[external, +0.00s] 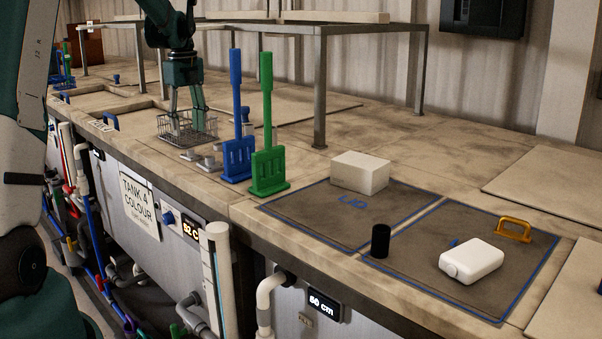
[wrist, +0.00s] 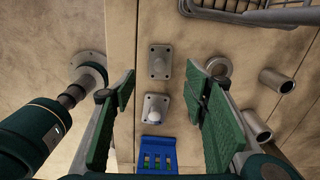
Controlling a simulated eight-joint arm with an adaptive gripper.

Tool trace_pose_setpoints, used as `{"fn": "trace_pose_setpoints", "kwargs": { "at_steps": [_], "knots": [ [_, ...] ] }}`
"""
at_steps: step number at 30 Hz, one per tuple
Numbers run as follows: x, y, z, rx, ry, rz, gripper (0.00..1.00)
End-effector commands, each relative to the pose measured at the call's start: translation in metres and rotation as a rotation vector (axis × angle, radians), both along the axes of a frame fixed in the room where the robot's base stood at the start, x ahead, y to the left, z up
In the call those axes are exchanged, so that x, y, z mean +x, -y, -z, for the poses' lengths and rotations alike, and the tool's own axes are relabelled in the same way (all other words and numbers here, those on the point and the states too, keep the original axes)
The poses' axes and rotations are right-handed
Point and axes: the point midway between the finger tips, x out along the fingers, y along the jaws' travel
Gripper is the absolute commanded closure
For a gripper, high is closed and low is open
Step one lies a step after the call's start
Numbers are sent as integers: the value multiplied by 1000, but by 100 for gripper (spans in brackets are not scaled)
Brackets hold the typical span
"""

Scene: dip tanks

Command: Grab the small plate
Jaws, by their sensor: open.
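I cannot tell which is the task's small plate. In the external view small metal pieces (external: 210,160) lie on the bench beside the blue paddle. My gripper (wrist: 161,85) is open and empty, with its green fingers on either side of the plates' line. In the external view my gripper (external: 187,106) points down over the wire basket area, and its exact height is unclear.
A wire basket (wrist: 250,12) and short metal tubes (wrist: 275,80) lie to the right in the wrist view. A blue paddle (external: 238,155) and green paddle (external: 269,170) stand close by. A metal frame (external: 320,90) rises behind. A white block (external: 360,173) sits farther right.

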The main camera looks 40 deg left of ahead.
Motion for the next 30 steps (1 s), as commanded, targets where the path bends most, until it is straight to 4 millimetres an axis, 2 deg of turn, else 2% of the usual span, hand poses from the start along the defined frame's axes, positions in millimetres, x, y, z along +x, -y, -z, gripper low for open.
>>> {"fn": "trace_pose_setpoints", "kwargs": {
  "at_steps": [8,19,30],
  "knots": [
    [0,0,1,0,0,0,55],
    [0,0,24,0,0,0,55],
    [0,0,26,0,0,0,55]
  ]
}}
